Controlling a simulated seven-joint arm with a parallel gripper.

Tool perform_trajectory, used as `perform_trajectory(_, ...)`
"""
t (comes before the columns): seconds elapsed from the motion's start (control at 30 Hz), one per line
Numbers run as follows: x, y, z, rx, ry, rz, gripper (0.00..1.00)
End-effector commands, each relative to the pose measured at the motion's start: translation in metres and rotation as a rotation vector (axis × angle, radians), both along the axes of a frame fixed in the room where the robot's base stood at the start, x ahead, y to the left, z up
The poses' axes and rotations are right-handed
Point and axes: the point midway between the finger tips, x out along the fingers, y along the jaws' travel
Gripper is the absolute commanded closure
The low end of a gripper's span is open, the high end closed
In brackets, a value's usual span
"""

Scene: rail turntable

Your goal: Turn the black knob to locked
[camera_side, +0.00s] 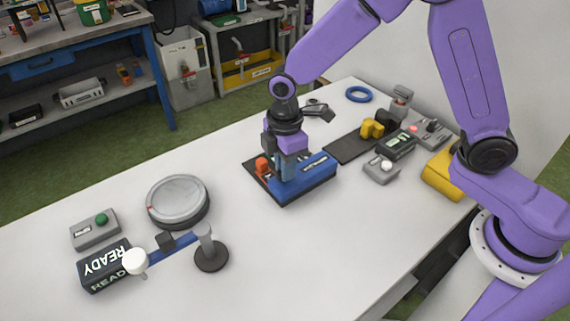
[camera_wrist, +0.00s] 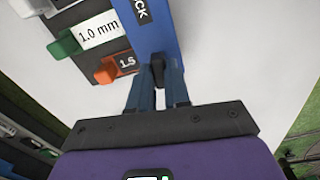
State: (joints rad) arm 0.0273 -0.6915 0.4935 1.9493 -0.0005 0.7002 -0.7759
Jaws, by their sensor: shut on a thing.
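The black knob (camera_wrist: 158,72) sits at the near end of a blue block in the wrist view. My gripper (camera_wrist: 158,80) is shut on it, with one blue-grey finger on each side. The blue block (camera_wrist: 152,32) carries a black label of which "CK" can be read; the knob's exact angle is hard to tell. In the side view the blue block (camera_side: 318,178) lies on a dark base on the white table, and my gripper (camera_side: 286,172) points down at it. The knob is hidden there by the fingers.
Beside the block are an orange tab (camera_wrist: 110,70) and a green tab (camera_wrist: 65,46), the latter by a "1.0 mm" label. A round grey turntable (camera_side: 178,198), a READY sign (camera_side: 105,265) and a post (camera_side: 208,250) stand left. Small devices and a yellow block (camera_side: 375,128) stand right.

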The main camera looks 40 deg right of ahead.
Motion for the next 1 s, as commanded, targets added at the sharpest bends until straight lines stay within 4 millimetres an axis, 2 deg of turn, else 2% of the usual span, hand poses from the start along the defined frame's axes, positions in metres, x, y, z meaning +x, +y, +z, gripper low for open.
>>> perform_trajectory(0.3,0.0011,0.0019,0.0016,0.005,-0.006,0.122,1.00)
perform_trajectory(0.87,0.0010,0.0023,0.0018,0.005,-0.007,0.150,1.00)
perform_trajectory(0.9,0.0010,0.0023,0.0018,0.005,-0.007,0.150,0.70)
perform_trajectory(0.93,0.0009,0.0022,0.0017,0.005,-0.007,0.150,0.60)
perform_trajectory(1.0,0.0007,0.0018,0.0014,0.004,-0.005,0.149,0.57)
